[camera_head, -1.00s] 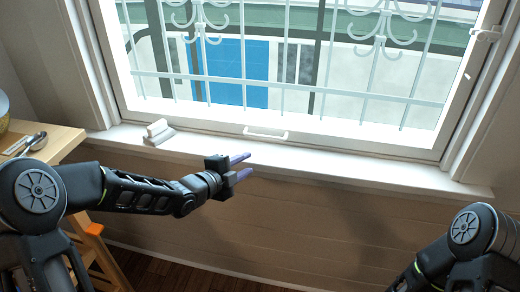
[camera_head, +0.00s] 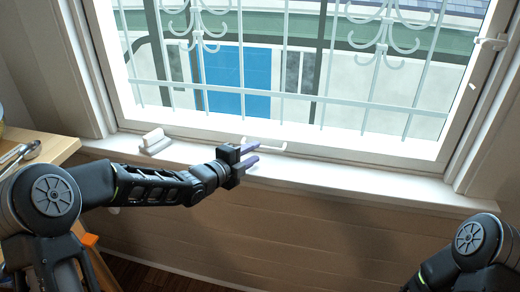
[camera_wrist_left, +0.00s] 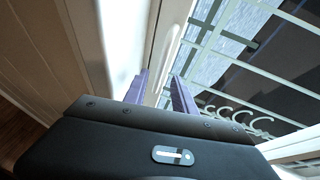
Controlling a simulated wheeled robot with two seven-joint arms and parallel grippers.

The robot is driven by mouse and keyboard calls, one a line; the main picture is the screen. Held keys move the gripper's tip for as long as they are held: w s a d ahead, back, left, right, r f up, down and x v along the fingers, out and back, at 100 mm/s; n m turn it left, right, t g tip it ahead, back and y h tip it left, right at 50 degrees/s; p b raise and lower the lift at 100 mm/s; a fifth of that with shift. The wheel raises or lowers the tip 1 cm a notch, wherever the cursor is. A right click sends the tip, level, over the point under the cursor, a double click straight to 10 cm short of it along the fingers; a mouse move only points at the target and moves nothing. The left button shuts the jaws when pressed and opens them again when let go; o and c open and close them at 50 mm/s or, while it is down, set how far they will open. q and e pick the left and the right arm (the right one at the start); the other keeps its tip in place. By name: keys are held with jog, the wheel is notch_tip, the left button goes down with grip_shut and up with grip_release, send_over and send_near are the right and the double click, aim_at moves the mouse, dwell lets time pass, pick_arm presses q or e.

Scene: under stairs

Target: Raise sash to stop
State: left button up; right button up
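The window sash (camera_head: 330,146) is down, with its bottom rail close to the white sill (camera_head: 330,178). A white handle (camera_head: 272,145) sits on the bottom rail; it also shows in the left wrist view (camera_wrist_left: 170,50), beyond and between the fingers. My left gripper (camera_head: 253,155) is open and empty, just in front of the handle and partly covering it in the head view. In the left wrist view my purple fingers (camera_wrist_left: 160,88) are spread apart. My right arm (camera_head: 470,245) is at the lower right; its gripper is out of frame.
A white block-like object (camera_head: 154,142) lies on the sill, left of the handle. A wooden table (camera_head: 45,155) with metal utensils stands at the left. A white latch (camera_head: 492,42) is on the right frame. Ornamental bars stand outside the glass.

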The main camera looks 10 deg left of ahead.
aim_at(262, 148)
pick_arm(q)
jog(key=x, duration=0.4)
grip_shut()
dwell(0.4)
dwell(1.0)
